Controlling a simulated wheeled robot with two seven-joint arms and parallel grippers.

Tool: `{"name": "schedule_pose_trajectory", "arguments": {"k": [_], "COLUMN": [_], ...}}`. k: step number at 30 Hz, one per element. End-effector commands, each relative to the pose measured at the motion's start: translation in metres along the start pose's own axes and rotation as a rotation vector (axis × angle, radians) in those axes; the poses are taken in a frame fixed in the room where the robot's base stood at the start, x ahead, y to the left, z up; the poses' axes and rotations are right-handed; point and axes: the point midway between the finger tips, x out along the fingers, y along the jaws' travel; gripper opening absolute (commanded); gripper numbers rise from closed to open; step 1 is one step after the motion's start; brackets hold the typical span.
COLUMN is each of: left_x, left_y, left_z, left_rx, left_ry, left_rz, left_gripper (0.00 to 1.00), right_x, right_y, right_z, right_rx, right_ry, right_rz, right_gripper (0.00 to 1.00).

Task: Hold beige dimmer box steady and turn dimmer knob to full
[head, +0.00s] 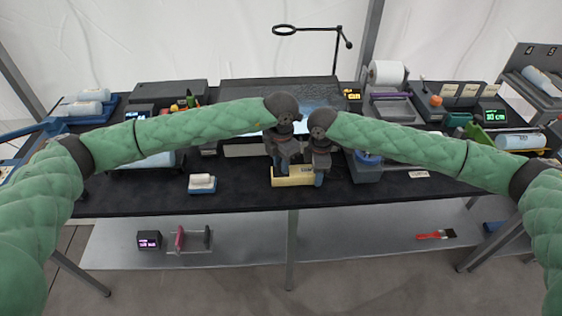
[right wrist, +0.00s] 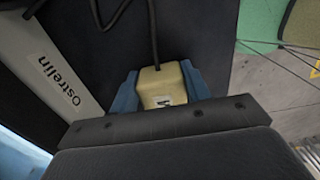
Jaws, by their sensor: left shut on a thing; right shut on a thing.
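The beige dimmer box (head: 294,180) lies on the dark tabletop near its front edge. In the right wrist view the box (right wrist: 162,84) sits between two blue fingertips, with a dark cable beyond it. My right gripper (head: 319,176) is shut on the box at its right end. My left gripper (head: 278,168) points down at the top of the box's left part and is shut. The dimmer knob itself is hidden, apparently between the left fingertips. I cannot see its setting.
A blue tray with a white piece (head: 202,183) stands left of the box. A white roll (head: 386,73) and several devices line the back. A magnifier on a stand (head: 338,45) rises behind. The front table strip is clear. A lower shelf (head: 340,233) holds a red brush (head: 436,235).

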Motion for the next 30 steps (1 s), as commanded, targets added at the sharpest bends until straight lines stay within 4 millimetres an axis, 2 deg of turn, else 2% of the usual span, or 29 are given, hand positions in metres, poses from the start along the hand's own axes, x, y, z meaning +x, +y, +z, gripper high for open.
{"name": "schedule_pose_trajectory", "arguments": {"k": [12, 24, 25, 28, 30], "left_x": [-0.0009, -0.0007, -0.0007, -0.0006, -0.0005], "left_y": [0.0012, 0.0012, 0.0012, 0.0010, 0.0008], "left_z": [0.0004, 0.0002, 0.0002, 0.0002, 0.0001], "left_rx": [0.313, 0.344, 0.344, 0.344, 0.344], "left_ry": [-0.001, -0.001, -0.001, 0.000, 0.000], "left_rz": [0.002, 0.001, 0.001, 0.001, 0.001], "left_gripper": [0.01, 0.01, 0.28, 0.46, 0.46], "right_x": [0.0002, 0.0005, 0.0005, 0.0005, 0.0004], "right_y": [-0.0003, -0.0005, -0.0005, -0.0005, -0.0004], "right_z": [0.0002, 0.0003, 0.0003, 0.0002, 0.0002], "right_rx": [0.000, -0.001, -0.001, -0.001, -0.001], "right_ry": [0.000, -0.001, -0.001, -0.001, -0.001], "right_rz": [-0.001, -0.001, -0.001, -0.001, -0.001], "right_gripper": [0.21, 0.21, 0.21, 0.21, 0.21]}}
